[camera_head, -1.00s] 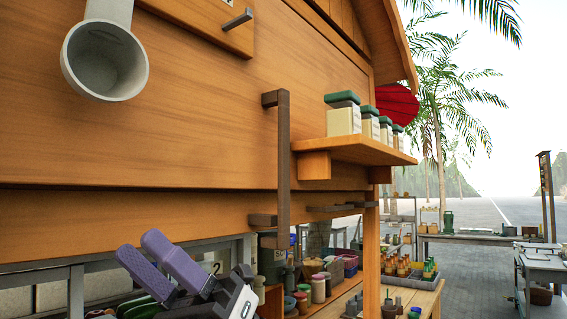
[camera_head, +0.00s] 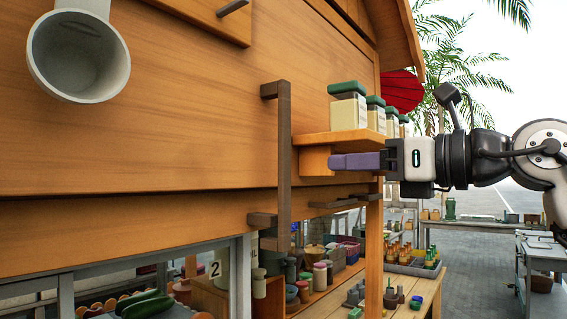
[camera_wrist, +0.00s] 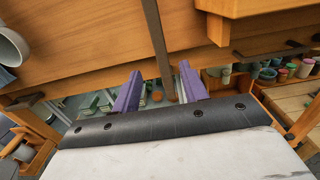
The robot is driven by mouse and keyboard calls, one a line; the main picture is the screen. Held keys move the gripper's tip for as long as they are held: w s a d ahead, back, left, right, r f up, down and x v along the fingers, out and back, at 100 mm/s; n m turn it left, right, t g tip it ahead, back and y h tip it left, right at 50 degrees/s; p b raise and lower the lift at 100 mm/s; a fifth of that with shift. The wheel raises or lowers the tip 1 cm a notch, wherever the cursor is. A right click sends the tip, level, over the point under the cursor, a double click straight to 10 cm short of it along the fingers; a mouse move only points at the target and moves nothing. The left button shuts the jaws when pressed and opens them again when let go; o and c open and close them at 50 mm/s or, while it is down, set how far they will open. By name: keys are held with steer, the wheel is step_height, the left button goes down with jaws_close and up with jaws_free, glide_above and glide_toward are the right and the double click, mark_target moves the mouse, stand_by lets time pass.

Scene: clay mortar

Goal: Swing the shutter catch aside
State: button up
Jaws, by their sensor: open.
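The shutter catch looks to be the long dark brown bar (camera_head: 284,165) hanging upright across the lower edge of the wooden shutter (camera_head: 190,130). Its lower end sits by a small brown block (camera_head: 261,220). My gripper (camera_head: 335,162) is to the right of the bar, level with its middle, its purple fingers pointing left towards it. In the wrist view the open, empty fingers (camera_wrist: 160,68) stand apart, with the bar (camera_wrist: 157,40) running between them in the picture, beyond the tips. I cannot tell the exact gap to the bar.
A small wooden shelf (camera_head: 312,139) with several green-lidded jars (camera_head: 347,108) is right by my gripper. A white cup-like holder (camera_head: 78,55) sticks out at upper left. Below, the stall counter (camera_head: 330,302) holds several jars and vegetables. Open paved ground lies to the right.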

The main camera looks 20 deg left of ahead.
mark_target(288, 166)
steer(key=p+x, duration=0.3)
steer(key=x, duration=0.8)
steer(key=shift+a+r+p, duration=0.1)
steer(key=shift+a+p, duration=0.15)
steer(key=shift+p, duration=0.1)
steer(key=shift+x, duration=0.8)
steer(key=shift+c, duration=0.2)
jaws_close()
